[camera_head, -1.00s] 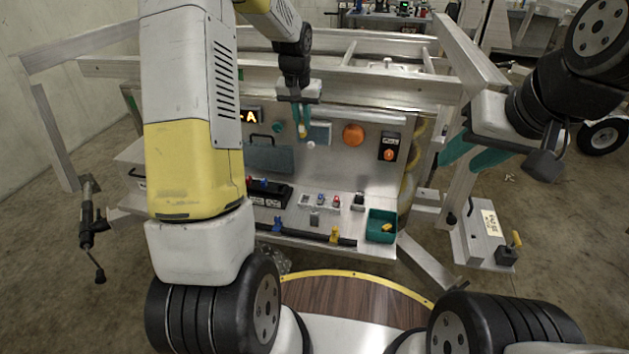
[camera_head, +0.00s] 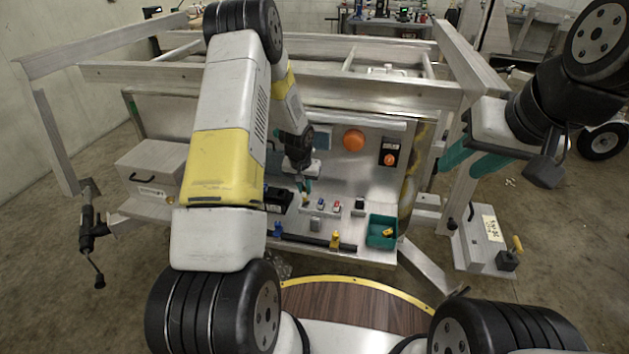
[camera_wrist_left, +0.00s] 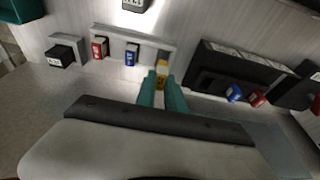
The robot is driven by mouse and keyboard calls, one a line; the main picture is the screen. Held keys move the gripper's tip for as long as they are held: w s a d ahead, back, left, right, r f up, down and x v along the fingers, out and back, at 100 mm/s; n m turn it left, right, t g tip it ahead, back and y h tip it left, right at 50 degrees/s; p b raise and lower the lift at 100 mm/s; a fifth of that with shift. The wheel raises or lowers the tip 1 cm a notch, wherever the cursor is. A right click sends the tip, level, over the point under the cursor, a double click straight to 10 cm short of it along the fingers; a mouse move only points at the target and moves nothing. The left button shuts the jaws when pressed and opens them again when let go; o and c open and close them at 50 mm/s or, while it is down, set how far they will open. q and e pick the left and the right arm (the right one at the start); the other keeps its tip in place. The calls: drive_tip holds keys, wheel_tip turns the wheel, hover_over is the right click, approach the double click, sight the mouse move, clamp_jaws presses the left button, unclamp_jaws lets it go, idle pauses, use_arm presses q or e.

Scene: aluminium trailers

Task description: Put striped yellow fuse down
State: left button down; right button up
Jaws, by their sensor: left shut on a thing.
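My left gripper (camera_head: 305,187) is low over the panel's ledge, fingers pointing down. It is shut on a small yellow fuse with dark marks, which shows between its teal fingertips in the left wrist view (camera_wrist_left: 162,70). The fuse is at one end of a light metal rack (camera_wrist_left: 140,41), in line with a blue fuse (camera_wrist_left: 131,54) and a red fuse (camera_wrist_left: 99,47). I cannot tell whether it is seated in the rack. My right gripper (camera_head: 466,158) is open and empty, off to the right.
A green bin (camera_head: 371,238) with a yellow item inside stands on the ledge's right. A black holder (camera_wrist_left: 243,66) with blue and red fuses is beside the rack. Blue and yellow clamps (camera_head: 335,241) sit along the front rail.

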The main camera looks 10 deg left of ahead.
sight(305, 197)
use_arm(q)
drive_tip(key=shift+f, duration=2.15)
drive_tip(key=c, duration=1.4)
unclamp_jaws()
drive_tip(key=shift+f, duration=0.1)
drive_tip(key=shift+c, duration=0.2)
